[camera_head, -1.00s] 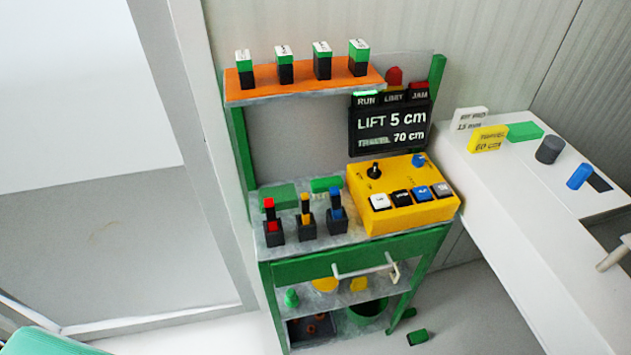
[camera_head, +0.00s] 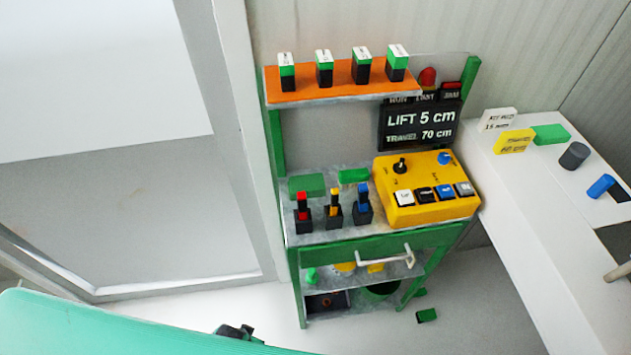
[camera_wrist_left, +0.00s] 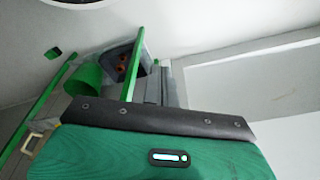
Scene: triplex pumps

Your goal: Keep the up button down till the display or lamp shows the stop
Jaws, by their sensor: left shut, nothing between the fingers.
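The yellow control box (camera_head: 425,205) stands on the cart's top, with white (camera_head: 404,197), black (camera_head: 426,194), blue (camera_head: 445,191) and grey (camera_head: 464,188) push buttons. Their labels are too small to read, so I cannot tell which is up. The black display (camera_head: 420,125) reads LIFT 5 cm and TRAVEL 70 cm. Above it, the RUN lamp (camera_head: 398,99) and LIMIT lamp (camera_head: 425,96) look dark; the JAM lamp (camera_head: 451,91) is red. A dark part of my left gripper (camera_head: 238,333) shows low in the head view, far from the box, fingers mostly hidden.
The green cart has a drawer handle (camera_head: 390,261), and red, yellow and blue switches stand left of the box. A white bench (camera_head: 540,200) with blocks and signs is at right.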

